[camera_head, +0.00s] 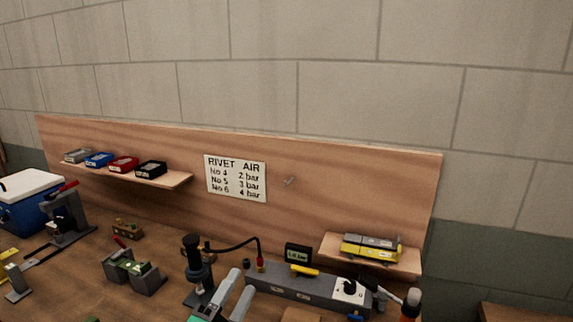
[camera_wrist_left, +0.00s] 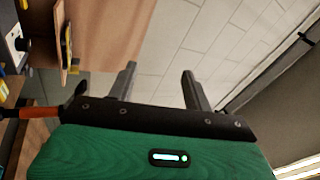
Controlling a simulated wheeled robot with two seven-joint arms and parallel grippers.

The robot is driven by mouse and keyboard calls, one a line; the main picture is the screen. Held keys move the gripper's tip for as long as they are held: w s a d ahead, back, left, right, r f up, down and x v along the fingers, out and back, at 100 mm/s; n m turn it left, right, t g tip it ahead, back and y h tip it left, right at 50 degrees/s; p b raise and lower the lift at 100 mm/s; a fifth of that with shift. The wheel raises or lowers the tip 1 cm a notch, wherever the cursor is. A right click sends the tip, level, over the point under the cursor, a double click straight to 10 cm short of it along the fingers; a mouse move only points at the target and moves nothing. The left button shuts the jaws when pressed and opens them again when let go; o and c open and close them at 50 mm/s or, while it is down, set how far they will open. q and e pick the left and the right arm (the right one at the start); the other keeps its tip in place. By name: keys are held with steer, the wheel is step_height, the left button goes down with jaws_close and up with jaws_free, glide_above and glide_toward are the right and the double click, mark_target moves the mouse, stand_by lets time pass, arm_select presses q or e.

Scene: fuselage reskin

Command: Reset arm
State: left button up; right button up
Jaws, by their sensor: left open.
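My left gripper (camera_head: 243,281) shows at the bottom middle of the head view, with two grey fingers and part of a green body. Its fingers point up and away over the bench. In the left wrist view the left gripper (camera_wrist_left: 158,70) is open, with its two fingers apart and nothing between them. Behind the fingers are the board and the block wall. My right gripper is in neither view.
The wooden bench (camera_head: 85,280) holds a black stand tool (camera_head: 193,262), a grey regulator unit (camera_head: 280,283), a grey-green fixture (camera_head: 133,271) and a blue cooler (camera_head: 28,208). A shelf (camera_head: 178,181) carries several small bins. A yellow-grey item (camera_head: 371,248) lies on the right shelf.

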arm_select(q)
steer(key=s+a+f+n+g+y, duration=0.3)
steer(key=a+f+n+y, duration=0.2)
steer(key=f+n, duration=0.25)
steer(key=s+a+f+n+g+y, duration=0.2)
steer(key=a+f+n+g+y, duration=0.1)
steer(key=a+f+n+y, duration=0.4)
steer(key=s+a+f+n+g+h, duration=0.1)
steer(key=s+f+n+g, duration=0.1)
steer(key=s+f+g, duration=0.6)
steer(key=s+a+f+n+g+h, duration=0.1)
steer(key=s+f+n+g+h, duration=0.15)
steer(key=s+f, duration=0.7)
steer(key=s+f+g, duration=0.1)
steer(key=s+f, duration=0.1)
steer(key=f, duration=1.2)
steer(key=s+f+g, duration=0.1)
steer(key=s+f, duration=0.1)
steer(key=f, duration=1.3)
steer(key=s+a+f+y, duration=0.1)
steer(key=s+a+f, duration=0.2)
steer(key=s+f, duration=1.5)
steer(key=shift+s+g, duration=0.45)
steer(key=shift+f, duration=0.1)
